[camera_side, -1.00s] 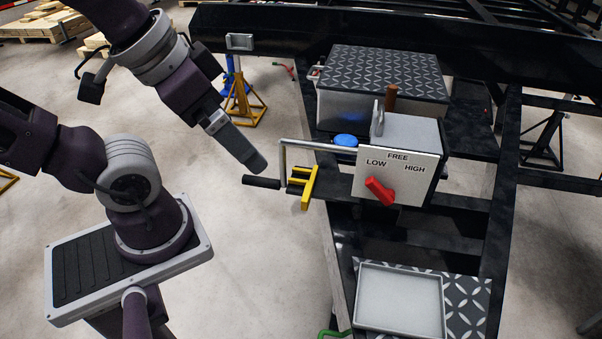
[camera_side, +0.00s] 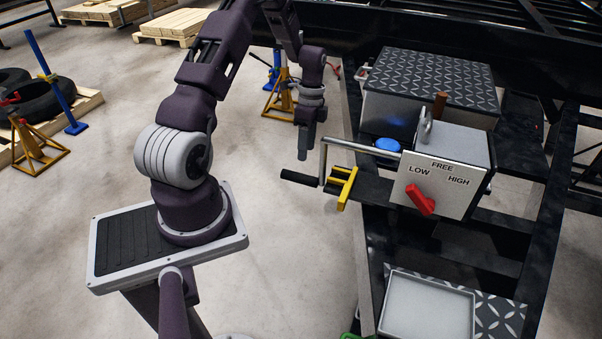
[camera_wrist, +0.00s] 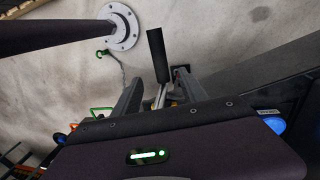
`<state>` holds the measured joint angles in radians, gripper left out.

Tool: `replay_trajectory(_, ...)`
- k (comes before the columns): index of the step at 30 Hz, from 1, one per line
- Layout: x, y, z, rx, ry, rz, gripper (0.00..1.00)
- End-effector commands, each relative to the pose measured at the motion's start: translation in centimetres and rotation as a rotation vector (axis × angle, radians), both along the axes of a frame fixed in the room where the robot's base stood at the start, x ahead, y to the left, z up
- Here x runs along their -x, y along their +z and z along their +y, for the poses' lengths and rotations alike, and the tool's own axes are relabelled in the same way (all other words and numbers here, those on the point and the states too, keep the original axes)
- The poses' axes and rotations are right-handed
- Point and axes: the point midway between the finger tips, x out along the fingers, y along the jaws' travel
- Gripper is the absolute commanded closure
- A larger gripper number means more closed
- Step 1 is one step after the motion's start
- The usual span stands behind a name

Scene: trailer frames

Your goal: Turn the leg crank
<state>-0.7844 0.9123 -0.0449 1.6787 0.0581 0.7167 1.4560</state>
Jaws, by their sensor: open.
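The leg crank is a silver rod (camera_side: 360,147) on the left of the gearbox, bent down to a black handle (camera_side: 300,178) that points left. In the wrist view the black handle (camera_wrist: 157,54) stands upright in the picture, between and beyond my finger tips. My gripper (camera_side: 303,156) points down just above the handle in the side view; its fingers (camera_wrist: 159,74) are apart. I cannot tell whether they touch the crank. The grey gearbox (camera_side: 468,150) reads LOW, FREE and HIGH around a red selector (camera_side: 420,199). A yellow bracket (camera_side: 346,187) sits beside the crank.
A blue dome (camera_side: 388,145) sits behind the crank rod. A tread-plate-topped box (camera_side: 437,76) stands behind the gearbox, and a grey tray (camera_side: 428,307) lies in front. The black trailer frame runs along the right. Floor left of the crank is open.

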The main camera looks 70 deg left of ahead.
Motion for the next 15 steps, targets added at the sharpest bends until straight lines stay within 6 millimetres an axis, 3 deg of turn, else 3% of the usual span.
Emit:
replay_trajectory(1,0.5,-1.4,0.5,0.018,-0.013,0.009,0.5)
replay_trajectory(15,1.8,-9.0,-0.2,0.035,-0.036,0.013,0.5)
